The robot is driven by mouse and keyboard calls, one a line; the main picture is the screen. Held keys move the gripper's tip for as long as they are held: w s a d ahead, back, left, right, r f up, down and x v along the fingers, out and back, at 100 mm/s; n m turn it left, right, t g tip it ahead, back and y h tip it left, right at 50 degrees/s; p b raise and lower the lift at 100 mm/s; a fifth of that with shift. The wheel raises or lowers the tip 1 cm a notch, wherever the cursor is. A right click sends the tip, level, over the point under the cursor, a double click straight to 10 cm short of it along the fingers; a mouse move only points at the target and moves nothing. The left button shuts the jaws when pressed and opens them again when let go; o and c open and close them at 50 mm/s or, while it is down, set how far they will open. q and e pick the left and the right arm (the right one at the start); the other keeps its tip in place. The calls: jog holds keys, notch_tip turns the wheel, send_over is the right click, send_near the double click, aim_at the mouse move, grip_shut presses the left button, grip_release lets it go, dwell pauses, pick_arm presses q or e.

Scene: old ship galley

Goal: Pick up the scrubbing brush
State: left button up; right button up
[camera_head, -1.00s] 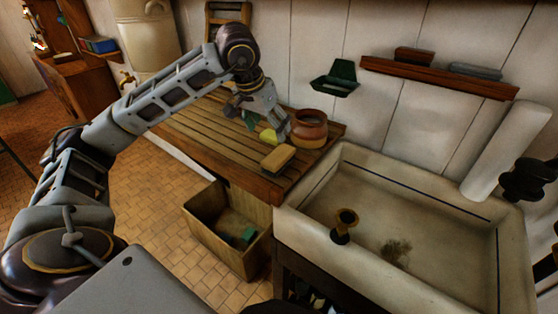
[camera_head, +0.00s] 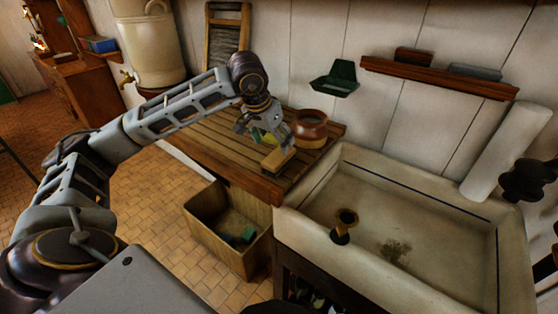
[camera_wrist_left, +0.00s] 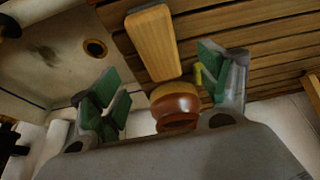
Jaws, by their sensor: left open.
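The scrubbing brush (camera_head: 278,159) is a tan wooden block lying on the slatted wooden drainboard (camera_head: 215,147), left of the sink. In the left wrist view its long wooden back (camera_wrist_left: 153,42) lies ahead of the jaws, roughly midway between them across the picture. My left gripper (camera_head: 264,137) is open and empty, close above the brush and partly overlapping it in the head view. Its green-padded fingers (camera_wrist_left: 158,78) are spread wide in the left wrist view. Whether a finger touches the brush I cannot tell. My right gripper is out of view.
A brown-and-cream pot (camera_head: 310,128) stands just behind the brush. A yellow-green item (camera_head: 256,133) lies partly hidden behind the gripper. A wooden crate (camera_head: 222,245) stands below.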

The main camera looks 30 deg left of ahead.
aim_at(279, 154)
pick_arm(q)
jog(key=shift+x, duration=1.4)
jog(key=shift+f, duration=0.15)
jog(key=shift+p+x, duration=0.55)
jog(key=shift+x, duration=1.9)
jog(key=shift+f+b, duration=0.3)
jog(key=shift+b, duration=0.1)
jog(key=shift+c, duration=0.3)
jog(key=c, duration=1.1)
jog(key=shift+r, duration=0.2)
jog(key=shift+c, duration=0.2)
